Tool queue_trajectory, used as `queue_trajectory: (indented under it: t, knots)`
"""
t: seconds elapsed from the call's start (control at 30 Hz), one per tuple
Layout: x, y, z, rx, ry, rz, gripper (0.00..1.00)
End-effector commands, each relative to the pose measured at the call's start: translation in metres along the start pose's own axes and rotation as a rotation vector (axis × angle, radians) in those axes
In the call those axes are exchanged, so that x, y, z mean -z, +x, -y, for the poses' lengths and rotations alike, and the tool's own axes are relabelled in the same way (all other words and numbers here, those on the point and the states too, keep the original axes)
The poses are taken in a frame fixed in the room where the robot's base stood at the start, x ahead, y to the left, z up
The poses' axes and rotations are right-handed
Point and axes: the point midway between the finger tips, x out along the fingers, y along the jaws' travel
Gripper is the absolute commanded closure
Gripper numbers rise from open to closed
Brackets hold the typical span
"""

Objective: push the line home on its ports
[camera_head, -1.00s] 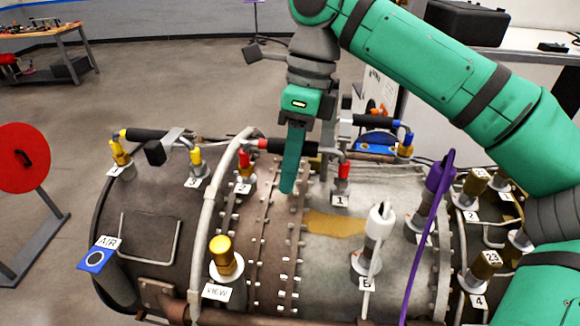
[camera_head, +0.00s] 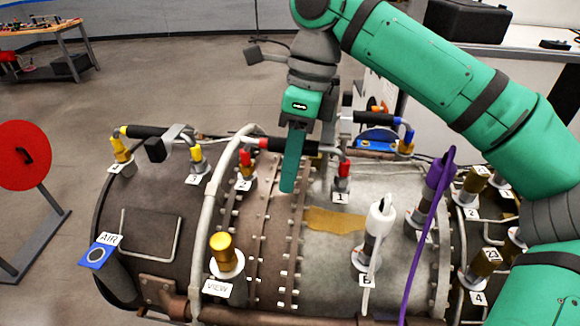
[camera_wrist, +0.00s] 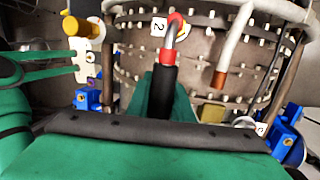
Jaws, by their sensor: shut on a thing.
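A line with a black sleeve (camera_head: 306,148) and red ends runs above the turbine casing (camera_head: 250,265). Its right red end (camera_head: 344,167) stands over the port labelled 1 (camera_head: 340,198). Its left red end (camera_head: 245,160) stands over the port labelled 2 (camera_head: 244,185). I cannot tell how deep either end sits. My gripper (camera_head: 290,182) points down, shut on the black sleeve, with a green finger in front of it. In the wrist view the sleeve (camera_wrist: 166,90) lies between my green fingers, and a red end bends down beside label 2 (camera_wrist: 158,25).
A yellow-ended line (camera_head: 148,133) stands to the left, a blue-ended one (camera_head: 375,119) to the right. A grey pipe hoop (camera_head: 208,210) passes close to port 2. A white plug (camera_head: 380,220) and a purple plug (camera_head: 438,178) stand in front and to the right.

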Motion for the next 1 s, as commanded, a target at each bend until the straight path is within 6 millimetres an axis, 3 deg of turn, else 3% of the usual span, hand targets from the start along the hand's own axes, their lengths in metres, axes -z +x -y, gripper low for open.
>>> queue_trajectory:
  t: [0.03,0.13,0.17,0.23,0.27,1.0]
  knots:
    - [0.0018,0.0094,-0.0004,-0.016,-0.002,-0.011,1.0]
    - [0.0021,0.0094,-0.0004,-0.016,-0.002,-0.011,1.0]
    - [0.0021,0.0094,-0.0004,-0.016,-0.002,-0.011,0.78]
    - [0.0023,0.0091,-0.0003,-0.016,-0.001,-0.012,0.61]
    - [0.0025,0.0087,-0.0001,-0.015,0.0,-0.011,0.58]
    - [-0.0004,0.0057,0.0003,-0.009,-0.002,-0.009,0.58]
